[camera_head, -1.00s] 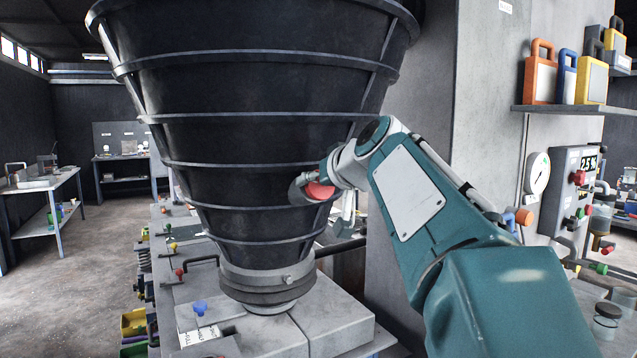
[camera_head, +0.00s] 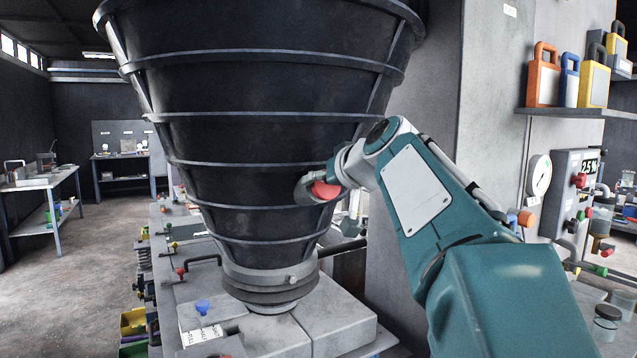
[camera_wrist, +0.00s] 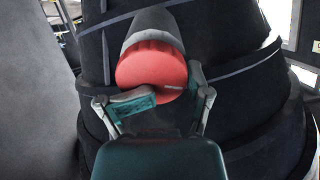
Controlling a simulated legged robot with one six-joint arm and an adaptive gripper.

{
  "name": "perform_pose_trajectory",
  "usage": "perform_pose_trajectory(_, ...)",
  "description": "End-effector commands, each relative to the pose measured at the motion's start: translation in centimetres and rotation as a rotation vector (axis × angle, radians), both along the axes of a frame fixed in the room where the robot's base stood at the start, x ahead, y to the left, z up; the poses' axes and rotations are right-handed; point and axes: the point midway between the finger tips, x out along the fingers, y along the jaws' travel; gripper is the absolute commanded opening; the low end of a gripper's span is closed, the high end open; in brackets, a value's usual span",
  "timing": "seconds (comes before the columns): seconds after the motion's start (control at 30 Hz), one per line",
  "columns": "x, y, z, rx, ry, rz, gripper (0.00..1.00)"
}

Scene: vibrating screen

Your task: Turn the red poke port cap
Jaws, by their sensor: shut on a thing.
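The red poke port cap (camera_head: 323,190) is on a short grey port on the side of the big black ribbed cone hopper (camera_head: 240,130). In the wrist view the ribbed red cap (camera_wrist: 150,62) is upper centre, with a groove across its face and the grey port (camera_wrist: 152,27) behind it. My gripper (camera_wrist: 172,88) is shut on the cap, with one finger at its lower left and one at its right. In the head view my gripper (camera_head: 338,184) meets the cap from the right, its fingers mostly hidden. The exact finger contact is hard to see.
The hopper stands on a grey deck (camera_head: 345,325) with a blue knob (camera_head: 203,307). A grey wall column (camera_head: 425,100) is behind my arm. A control panel (camera_head: 570,190) and a shelf with cases (camera_head: 560,111) are at right. The floor at left is open.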

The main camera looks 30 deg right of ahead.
Motion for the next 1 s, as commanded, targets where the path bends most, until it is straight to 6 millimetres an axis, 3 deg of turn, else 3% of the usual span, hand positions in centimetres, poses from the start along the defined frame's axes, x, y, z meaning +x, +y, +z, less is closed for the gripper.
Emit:
perform_pose_trajectory(0.03, 0.04, -0.84, -0.73, -0.005, 0.016, -0.017, 0.15)
perform_pose_trajectory(0.37, -0.01, -0.69, -0.67, -0.077, 0.012, 0.010, 0.15)
perform_pose_trajectory(1.0, -0.04, -0.49, -0.43, -0.451, -0.006, 0.137, 0.14)
